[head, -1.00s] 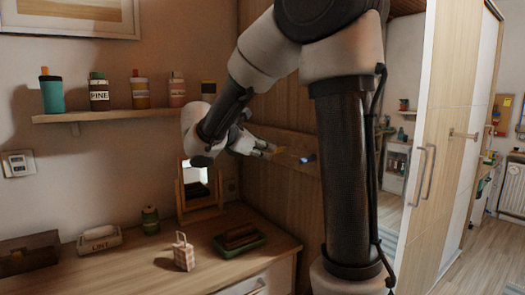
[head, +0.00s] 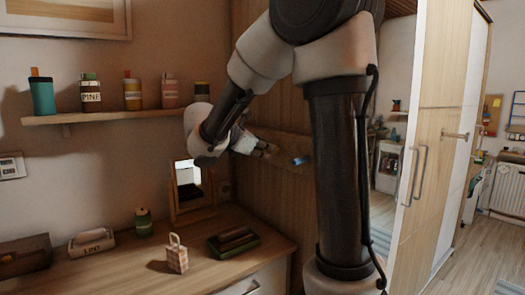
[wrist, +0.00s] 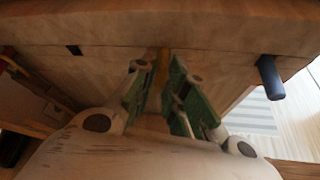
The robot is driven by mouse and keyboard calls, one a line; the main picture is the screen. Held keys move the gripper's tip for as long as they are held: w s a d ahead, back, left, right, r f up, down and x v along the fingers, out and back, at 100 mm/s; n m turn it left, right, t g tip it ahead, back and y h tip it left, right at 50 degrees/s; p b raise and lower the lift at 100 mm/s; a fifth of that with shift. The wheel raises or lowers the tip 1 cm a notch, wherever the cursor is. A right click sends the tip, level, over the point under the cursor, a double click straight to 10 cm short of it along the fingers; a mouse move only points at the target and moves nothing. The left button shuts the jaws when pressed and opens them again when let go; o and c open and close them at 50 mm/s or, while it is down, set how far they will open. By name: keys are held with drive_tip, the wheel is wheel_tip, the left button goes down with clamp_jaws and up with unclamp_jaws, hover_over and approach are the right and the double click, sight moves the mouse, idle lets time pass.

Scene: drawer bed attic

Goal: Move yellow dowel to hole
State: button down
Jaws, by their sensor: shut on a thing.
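My gripper (wrist: 156,88) is shut on the yellow dowel (wrist: 162,58), which shows as a narrow strip between the green finger pads in the wrist view. The dowel's far end meets the edge of a wooden rail (wrist: 215,35) in that view; I cannot tell whether it is in the rail or just in front of it. A small dark square opening (wrist: 74,50) shows in the rail to the left. In the head view my gripper (head: 265,149) is at the wooden wall panel, and the yellow dowel is hard to make out.
A blue peg (wrist: 270,78) sticks out of the rail right of my gripper; it also shows in the head view (head: 302,160). Below are a desk (head: 120,285), a small mirror (head: 190,185) and a green tray (head: 234,247). A shelf (head: 110,116) holds bottles.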

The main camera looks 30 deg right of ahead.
drive_tip(key=shift+d, duration=0.2)
drive_tip(key=c, duration=1.4)
unclamp_jaws()
drive_tip(key=shift+o, duration=0.2)
drive_tip(key=v, duration=1.2)
